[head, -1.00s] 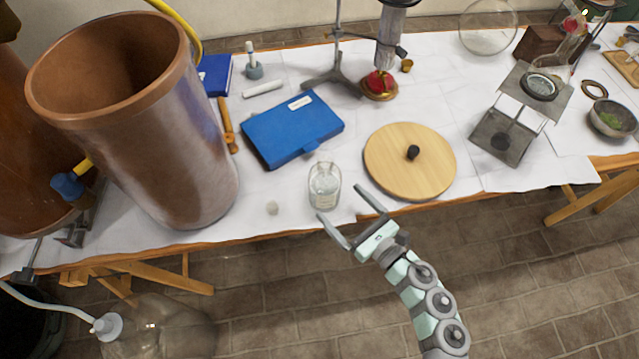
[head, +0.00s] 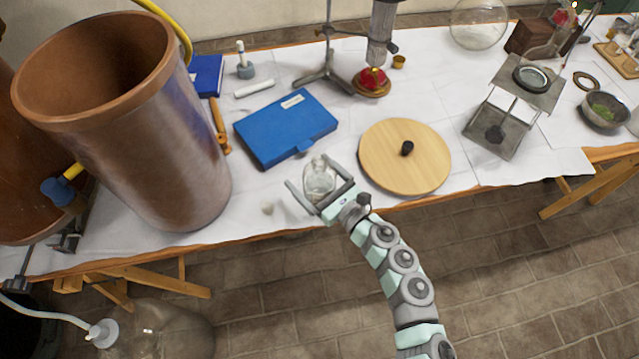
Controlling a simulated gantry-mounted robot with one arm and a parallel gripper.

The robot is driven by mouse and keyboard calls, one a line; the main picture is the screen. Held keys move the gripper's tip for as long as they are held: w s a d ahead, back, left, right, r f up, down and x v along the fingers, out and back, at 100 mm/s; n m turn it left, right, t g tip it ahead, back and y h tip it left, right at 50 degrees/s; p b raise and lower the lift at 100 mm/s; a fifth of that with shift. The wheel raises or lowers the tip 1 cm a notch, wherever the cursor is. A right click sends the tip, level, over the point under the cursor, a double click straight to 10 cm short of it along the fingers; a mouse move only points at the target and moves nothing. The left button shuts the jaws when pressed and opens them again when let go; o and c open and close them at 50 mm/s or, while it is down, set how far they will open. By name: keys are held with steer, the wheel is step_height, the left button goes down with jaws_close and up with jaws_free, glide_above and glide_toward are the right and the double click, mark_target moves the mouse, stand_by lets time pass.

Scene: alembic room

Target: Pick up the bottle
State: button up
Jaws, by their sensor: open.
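The bottle (head: 319,177) is a small clear glass one with a pale label, near the front edge of the white-covered table. My gripper (head: 312,174) is open, with one finger on the left side of the bottle and the other on the right. The gripper's palm hides the bottle's lower front. I cannot tell whether either finger touches the glass.
A blue case (head: 286,128) lies just behind the bottle. A round wooden lid (head: 405,165) with a black knob lies close on the right. A large copper vessel (head: 150,140) stands on the left.

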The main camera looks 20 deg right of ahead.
jaws_close()
stand_by(1.0)
